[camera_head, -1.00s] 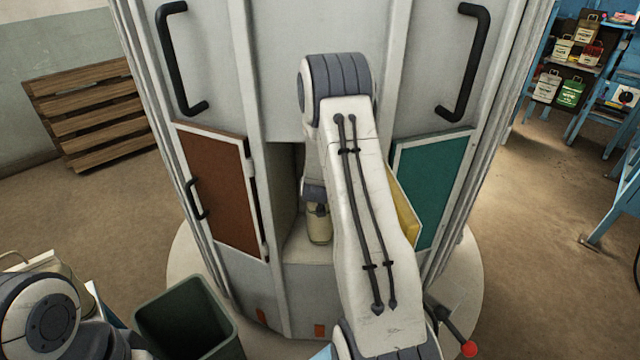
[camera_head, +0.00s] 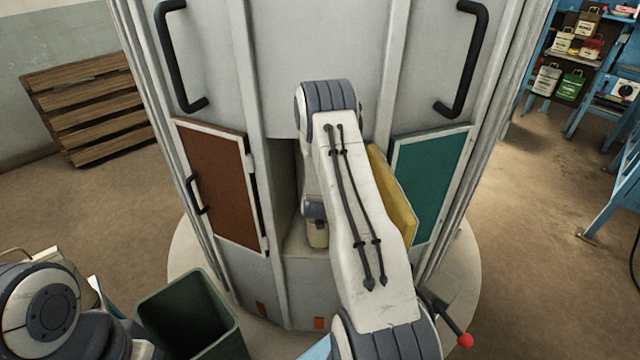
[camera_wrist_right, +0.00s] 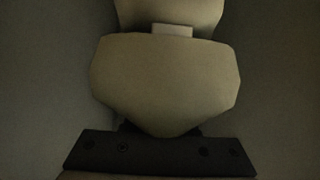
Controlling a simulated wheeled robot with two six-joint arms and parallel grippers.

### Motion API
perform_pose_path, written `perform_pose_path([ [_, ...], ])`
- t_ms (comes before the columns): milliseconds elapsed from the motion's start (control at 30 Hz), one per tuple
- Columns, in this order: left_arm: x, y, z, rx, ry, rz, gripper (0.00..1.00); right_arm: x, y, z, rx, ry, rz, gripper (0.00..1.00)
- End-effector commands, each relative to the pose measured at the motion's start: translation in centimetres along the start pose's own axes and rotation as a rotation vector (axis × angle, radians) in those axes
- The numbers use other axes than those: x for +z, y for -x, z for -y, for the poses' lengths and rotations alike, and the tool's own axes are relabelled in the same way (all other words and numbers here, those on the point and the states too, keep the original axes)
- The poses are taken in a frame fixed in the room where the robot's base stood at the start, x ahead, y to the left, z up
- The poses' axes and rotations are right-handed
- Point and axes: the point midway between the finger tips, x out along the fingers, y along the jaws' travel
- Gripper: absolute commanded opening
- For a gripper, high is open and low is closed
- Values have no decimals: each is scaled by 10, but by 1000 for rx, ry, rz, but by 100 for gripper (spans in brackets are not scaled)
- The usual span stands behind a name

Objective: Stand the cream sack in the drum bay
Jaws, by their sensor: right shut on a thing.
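The cream sack (camera_head: 318,236) is partly visible inside the open bay (camera_head: 303,248) of the big grey drum (camera_head: 320,60), low and close to the bay floor. I cannot tell whether it touches the floor. In the right wrist view the sack (camera_wrist_right: 165,82) fills the middle, its top toward my dark gripper (camera_wrist_right: 160,150). My right gripper is shut on the sack; in the head view my right arm hides most of the bay and the fingers. My left arm shows at the lower left, but its gripper is out of view.
A brown door (camera_head: 215,185) is left of the bay; a yellow panel (camera_head: 393,195) and a green door (camera_head: 432,185) are right. A dark green bin (camera_head: 190,315) stands at the front left. A red-knobbed lever (camera_head: 464,340) sticks out at the lower right.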

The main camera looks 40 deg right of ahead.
Motion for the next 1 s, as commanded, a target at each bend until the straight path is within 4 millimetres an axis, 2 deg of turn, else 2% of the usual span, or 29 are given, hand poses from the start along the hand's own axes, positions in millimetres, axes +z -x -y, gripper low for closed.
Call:
perform_pose_path([
  [33,0,0,0,0,0,0,0,-8,0,1,-1,-2,-20,0],
  [100,0,-2,0,0,0,0,0,-6,-1,1,-1,-2,-20,0],
  [133,0,-1,0,0,0,0,0,1,0,0,0,0,0,36],
  [167,0,-1,0,0,0,0,0,1,0,0,0,0,0,48],
  [200,0,-1,0,0,0,0,0,1,0,0,0,0,1,55],
  [533,0,1,0,0,0,0,0,-1,1,0,0,0,0,55],
  [633,0,-3,0,0,0,0,0,0,7,0,0,0,-1,55],
  [767,0,-10,1,0,0,0,0,1,27,0,-1,1,0,55],
  [1000,1,-25,2,0,-1,0,0,1,78,1,-2,0,-1,55],
])
